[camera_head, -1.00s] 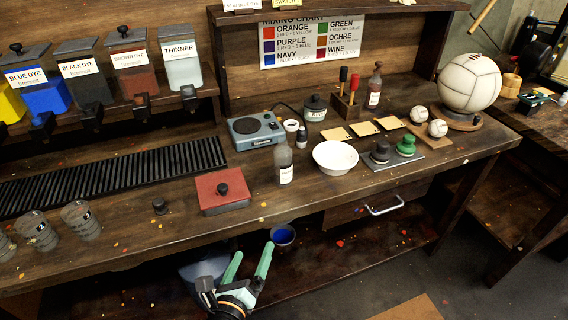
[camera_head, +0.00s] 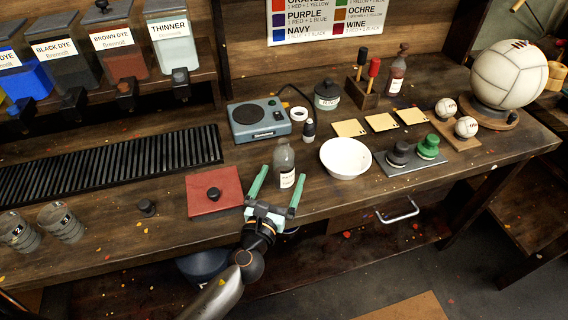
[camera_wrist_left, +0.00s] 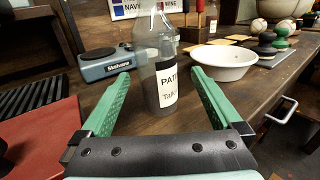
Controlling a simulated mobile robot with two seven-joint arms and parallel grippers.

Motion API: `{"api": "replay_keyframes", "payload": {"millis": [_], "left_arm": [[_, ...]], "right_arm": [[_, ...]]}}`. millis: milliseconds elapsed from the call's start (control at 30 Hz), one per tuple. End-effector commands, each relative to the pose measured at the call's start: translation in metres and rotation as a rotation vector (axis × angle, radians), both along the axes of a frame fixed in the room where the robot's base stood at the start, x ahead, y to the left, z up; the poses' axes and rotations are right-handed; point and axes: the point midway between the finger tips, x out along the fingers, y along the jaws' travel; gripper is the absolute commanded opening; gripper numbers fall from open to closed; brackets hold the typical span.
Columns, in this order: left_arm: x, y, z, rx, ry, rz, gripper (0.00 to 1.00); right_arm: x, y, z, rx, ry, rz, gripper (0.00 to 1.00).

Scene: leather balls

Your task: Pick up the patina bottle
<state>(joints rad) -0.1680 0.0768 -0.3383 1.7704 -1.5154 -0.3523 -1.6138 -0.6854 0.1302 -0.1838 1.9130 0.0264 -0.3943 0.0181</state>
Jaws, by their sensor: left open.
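The patina bottle (camera_head: 285,164) is a clear bottle with a grey lower part and a white label, standing upright on the bench. In the left wrist view the gripper (camera_wrist_left: 160,84) has a gap on both sides of the bottle. My right gripper is not in view.
A blue-grey scale (camera_head: 258,121) and a small dark bottle (camera_head: 309,129) are behind. A drawer handle (camera_head: 398,211) sticks out below.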

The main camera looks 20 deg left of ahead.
Motion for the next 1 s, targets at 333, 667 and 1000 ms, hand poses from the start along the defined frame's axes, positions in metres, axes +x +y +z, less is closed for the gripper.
{"api": "replay_keyframes", "payload": {"millis": [333, 667, 1000], "left_arm": [[0.034, 0.003, 0.0, 0.0, -0.001, 0.001, 0.99], [0.065, 0.004, -0.002, -0.001, 0.002, 0.0, 0.99], [0.064, 0.004, -0.002, -0.001, 0.002, 0.0, 0.81]], "right_arm": [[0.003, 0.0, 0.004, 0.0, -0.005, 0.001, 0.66], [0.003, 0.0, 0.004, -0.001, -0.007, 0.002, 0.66], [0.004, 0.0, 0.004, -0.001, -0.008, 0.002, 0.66]]}}
